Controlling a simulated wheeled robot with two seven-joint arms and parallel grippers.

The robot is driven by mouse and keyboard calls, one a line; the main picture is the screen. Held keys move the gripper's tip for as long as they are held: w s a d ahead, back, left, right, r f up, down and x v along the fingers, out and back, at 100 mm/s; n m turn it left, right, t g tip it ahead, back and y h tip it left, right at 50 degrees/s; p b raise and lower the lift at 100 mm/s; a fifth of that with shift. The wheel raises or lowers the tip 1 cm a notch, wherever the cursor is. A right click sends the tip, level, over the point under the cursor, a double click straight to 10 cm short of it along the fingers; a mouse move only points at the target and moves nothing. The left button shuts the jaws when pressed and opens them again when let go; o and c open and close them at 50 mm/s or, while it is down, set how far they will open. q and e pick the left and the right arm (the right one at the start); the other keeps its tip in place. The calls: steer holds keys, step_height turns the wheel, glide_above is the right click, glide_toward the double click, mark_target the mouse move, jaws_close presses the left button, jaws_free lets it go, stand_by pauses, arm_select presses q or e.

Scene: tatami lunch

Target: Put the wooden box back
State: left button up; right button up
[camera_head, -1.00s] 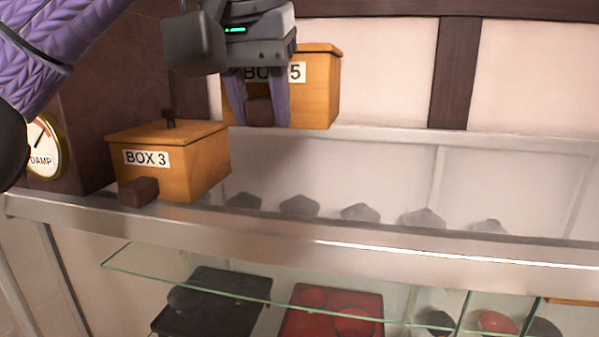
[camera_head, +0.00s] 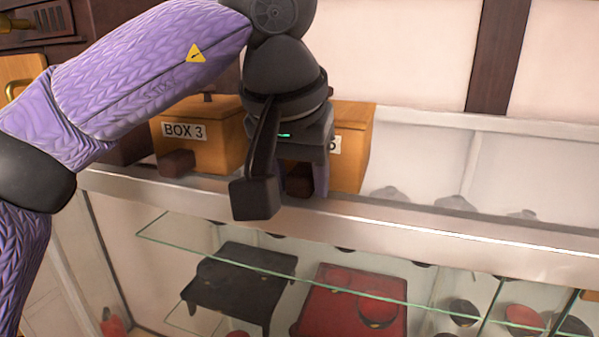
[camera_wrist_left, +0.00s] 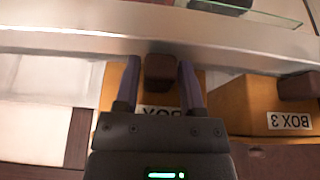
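The wooden box labelled BOX 5 (camera_head: 352,150) stands on the metal-edged counter, partly hidden behind my left gripper. In the left wrist view its front (camera_wrist_left: 153,104) shows behind the fingers, its label partly covered. Its dark front handle (camera_wrist_left: 160,70) lies between the fingers of my left gripper (camera_wrist_left: 160,78), with narrow gaps on both sides, so the gripper looks open around it. In the head view the left gripper (camera_head: 302,184) points down in front of this box. A similar wooden box, BOX 3 (camera_head: 205,147), stands just left of it. My right gripper is not in view.
The metal counter edge (camera_head: 420,222) runs along the front of a glass case. Below it are a glass shelf, a black tray table (camera_head: 238,280) and a red tray (camera_head: 325,300). The counter right of the boxes is glass, with dark shapes beneath.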

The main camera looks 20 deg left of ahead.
arm_select(q)
steer(key=shift+o, duration=1.3)
steer(key=v, duration=1.2)
steer(key=shift+r, duration=0.15)
